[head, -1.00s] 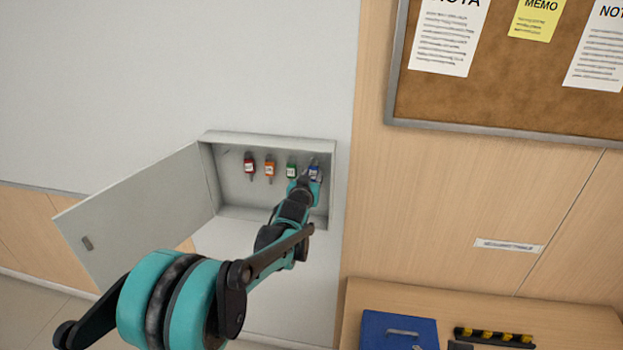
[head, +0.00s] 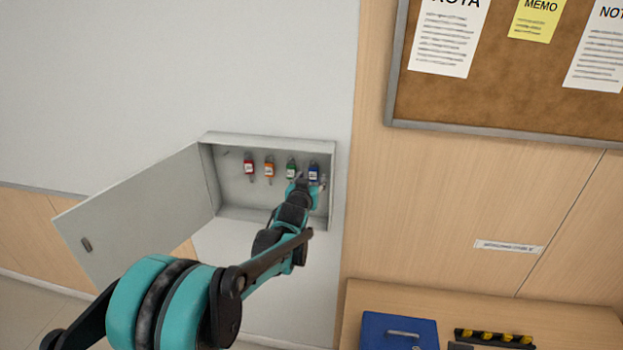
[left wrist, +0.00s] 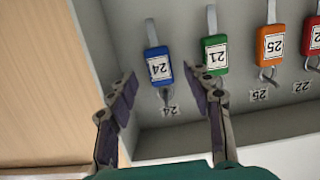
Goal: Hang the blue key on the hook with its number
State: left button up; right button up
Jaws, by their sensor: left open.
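The blue key (head: 314,172), tagged 24, hangs from a hook at the right end of the row in the open wall cabinet (head: 232,209). In the left wrist view the blue tag (left wrist: 158,65) hangs by its loop, with a label 24 (left wrist: 170,111) on the back panel near the key. My left gripper (left wrist: 160,72) is open, its fingers to either side of the blue tag in the picture and apart from it. In the head view my left gripper (head: 303,187) is just below the blue tag. My right gripper is not in view.
Green (left wrist: 214,54), orange (left wrist: 270,45) and red (left wrist: 314,38) tagged keys hang beside the blue one. The cabinet door (head: 140,215) stands open to the left. A counter (head: 570,325) with a blue box (head: 385,331) is at lower right.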

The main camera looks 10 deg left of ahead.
pick_arm(q)
jog(key=v, duration=1.1)
jog(key=s+a+f+g+b, duration=0.2)
jog(key=s+f+g+b, duration=0.6)
jog(key=s+f+b, duration=0.9)
jog(key=s+f, duration=1.2)
jog(key=s, duration=0.3)
jog(key=shift+s+g, duration=0.15)
jog(key=shift+g, duration=0.15)
